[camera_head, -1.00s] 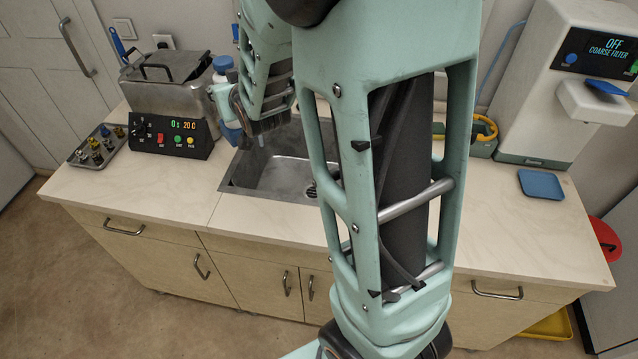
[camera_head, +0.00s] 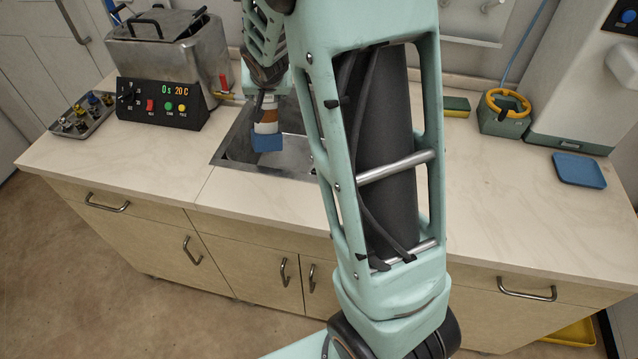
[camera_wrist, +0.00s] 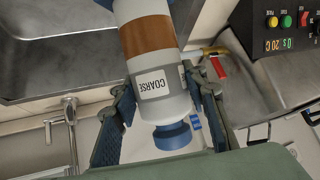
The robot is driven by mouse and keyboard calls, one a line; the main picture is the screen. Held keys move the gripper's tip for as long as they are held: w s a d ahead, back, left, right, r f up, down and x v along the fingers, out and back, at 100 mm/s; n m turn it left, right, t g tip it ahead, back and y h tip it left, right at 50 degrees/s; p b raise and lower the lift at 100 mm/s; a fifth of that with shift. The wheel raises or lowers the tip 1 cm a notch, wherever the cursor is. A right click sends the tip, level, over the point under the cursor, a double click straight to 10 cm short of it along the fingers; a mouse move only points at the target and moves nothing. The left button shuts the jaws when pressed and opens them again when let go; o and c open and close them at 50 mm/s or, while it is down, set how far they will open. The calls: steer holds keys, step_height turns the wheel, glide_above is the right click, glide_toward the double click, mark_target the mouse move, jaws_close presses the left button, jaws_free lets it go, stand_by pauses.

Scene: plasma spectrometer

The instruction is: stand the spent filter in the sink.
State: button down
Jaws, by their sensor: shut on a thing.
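The spent filter (camera_head: 266,121) is a white cylinder with a brown band and a blue lower end, upright in the head view. In the wrist view the filter (camera_wrist: 160,78) shows its brown band, a COARSE label and a blue cap between the fingers. My gripper (camera_head: 266,88) is shut on it, one finger on each side. The steel sink (camera_head: 296,152) is set into the counter; the filter's blue end shows over its basin. I cannot tell whether that end touches the basin floor. My arm hides the sink's right part.
A steel bath (camera_head: 165,55) with a control panel stands left of the sink, beside a small tray (camera_head: 80,117) of parts. A red-handled valve (camera_wrist: 217,66) is close to my gripper. A blue mat (camera_head: 579,170) lies at the right. The front counter strip is clear.

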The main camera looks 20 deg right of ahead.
steer(key=d+f+m+g+h+b, duration=0.2)
steer(key=d+f+b, duration=0.3)
steer(key=f, duration=0.2)
steer(key=s+d+f+m+g+h+b, duration=0.25)
steer(key=d+m+h+b, duration=0.2)
steer(key=d+b, duration=0.35)
steer(key=s+d+f+m+g+h+b, duration=0.1)
steer(key=s+d+m+g+h+b, duration=0.2)
steer(key=d+m+b, duration=0.55)
step_height(320, 180, down, 7)
steer(key=d+g+h+b, duration=0.1)
steer(key=d+h+b, duration=0.1)
steer(key=d, duration=0.1)
steer(key=shift+w+n+h, duration=0.2)
steer(key=shift+n+h, duration=0.1)
steer(key=shift+h, duration=0.05)
steer(key=shift+a+f+b, duration=0.1)
steer(key=shift+f+b, duration=0.6)
steer(key=shift+b, duration=0.4)
steer(key=c, duration=1.2)
jaws_free()
